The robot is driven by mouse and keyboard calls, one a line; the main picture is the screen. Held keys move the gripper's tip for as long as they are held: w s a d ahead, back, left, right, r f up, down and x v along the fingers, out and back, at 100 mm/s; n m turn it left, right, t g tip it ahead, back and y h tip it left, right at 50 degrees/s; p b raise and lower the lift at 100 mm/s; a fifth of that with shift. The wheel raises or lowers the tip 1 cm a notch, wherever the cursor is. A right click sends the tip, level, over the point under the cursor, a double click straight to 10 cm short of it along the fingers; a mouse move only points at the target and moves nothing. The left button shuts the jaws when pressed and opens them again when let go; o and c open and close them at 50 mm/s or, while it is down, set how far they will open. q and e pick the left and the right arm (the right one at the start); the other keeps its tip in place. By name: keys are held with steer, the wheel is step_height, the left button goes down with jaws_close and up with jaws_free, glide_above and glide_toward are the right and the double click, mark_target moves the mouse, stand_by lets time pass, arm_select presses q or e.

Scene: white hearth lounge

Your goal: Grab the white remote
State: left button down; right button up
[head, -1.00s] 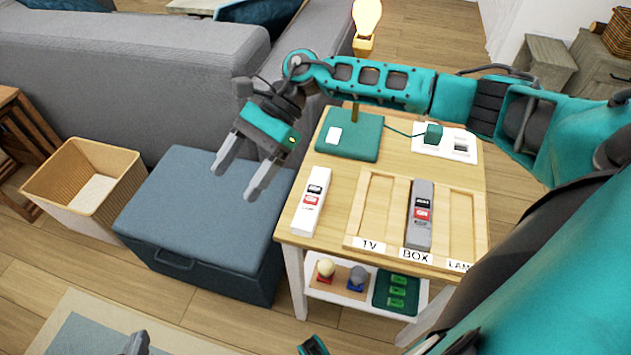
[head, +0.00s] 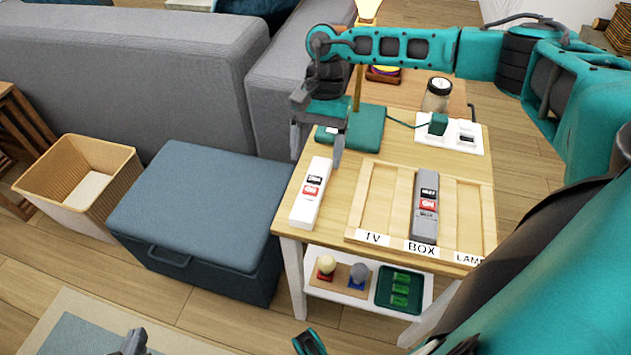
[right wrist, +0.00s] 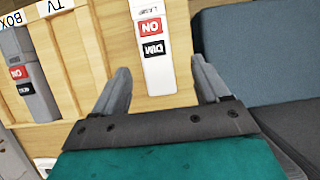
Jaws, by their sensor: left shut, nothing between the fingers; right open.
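The white remote (head: 312,194), with a black and a red button, lies on the left side of the wooden side table (head: 400,172). My right gripper (head: 317,160) is open and points down above the remote's far end, apart from it. In the right wrist view the white remote (right wrist: 153,50) shows between the two spread fingers (right wrist: 161,72), with nothing gripped. My left gripper (head: 134,342) shows only partly at the bottom edge of the head view; it is shut and empty, far from the table.
A grey remote (head: 426,205) lies in the BOX slot of the wooden tray (head: 373,195); the TV slot is empty. A green lamp base (head: 364,135), power strip (head: 456,141) and jar (head: 437,94) stand behind. A blue storage box (head: 200,205) is left of the table.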

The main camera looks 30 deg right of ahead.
mark_target(316, 177)
steer(key=x, duration=0.5)
steer(key=shift+s+d+b, duration=0.1)
steer(key=shift+s+b, duration=0.2)
steer(key=shift+c, duration=0.3)
steer(key=c, duration=1.1)
steer(key=shift+o, duration=0.2)
steer(key=shift+r, duration=0.15)
